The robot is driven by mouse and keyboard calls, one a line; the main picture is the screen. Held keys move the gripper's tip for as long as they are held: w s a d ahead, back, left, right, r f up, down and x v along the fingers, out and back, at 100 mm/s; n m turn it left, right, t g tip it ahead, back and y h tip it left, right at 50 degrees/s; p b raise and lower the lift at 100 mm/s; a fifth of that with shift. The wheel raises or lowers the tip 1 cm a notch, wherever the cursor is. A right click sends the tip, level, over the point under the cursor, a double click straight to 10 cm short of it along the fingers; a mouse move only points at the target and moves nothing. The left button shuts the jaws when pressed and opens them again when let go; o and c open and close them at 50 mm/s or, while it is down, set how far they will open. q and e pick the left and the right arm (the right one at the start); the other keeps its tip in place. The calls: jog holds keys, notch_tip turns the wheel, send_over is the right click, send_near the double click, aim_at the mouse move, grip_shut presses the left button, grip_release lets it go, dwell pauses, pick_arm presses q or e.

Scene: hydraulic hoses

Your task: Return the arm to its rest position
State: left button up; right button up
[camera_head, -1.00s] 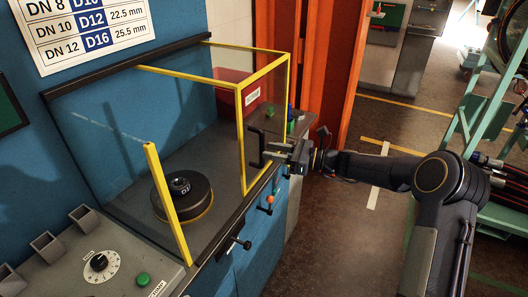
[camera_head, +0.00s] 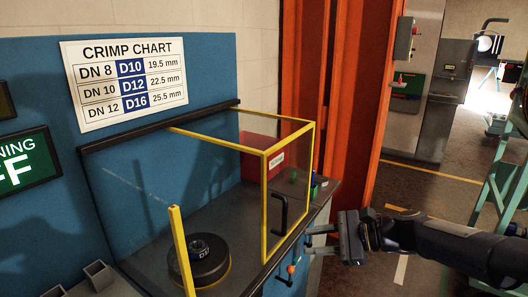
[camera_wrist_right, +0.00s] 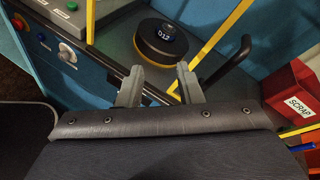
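My right gripper (camera_head: 320,241) is in the head view, just right of the yellow-framed clear guard (camera_head: 264,200) and its black handle (camera_head: 280,216). Its two fingers are apart with nothing between them, as the right wrist view (camera_wrist_right: 159,84) also shows. The handle (camera_wrist_right: 230,66) lies to the right of the fingers there, apart from them. My right arm (camera_head: 440,240) comes in from the right edge, bent toward the bench. My left gripper is not in view.
A black round die marked D12 (camera_head: 203,261) sits on the bench behind the guard. A red scrap bin (camera_head: 262,156) stands at the guard's far end. An orange post (camera_head: 352,110) rises behind. Open floor (camera_head: 425,190) lies to the right, before a green rack (camera_head: 500,195).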

jog(key=s+d+f+n+h, duration=0.2)
jog(key=s+n+h, duration=0.1)
jog(key=s, duration=0.6)
jog(key=s+d+f+n+h, duration=0.2)
jog(key=s+n, duration=0.4)
jog(key=s, duration=0.3)
jog(key=s+d+f+n+t+h, duration=0.1)
jog(key=s+n+h, duration=0.3)
jog(key=s, duration=0.6)
jog(key=shift+d+f+n, duration=0.6)
jog(key=shift+f+n, duration=0.1)
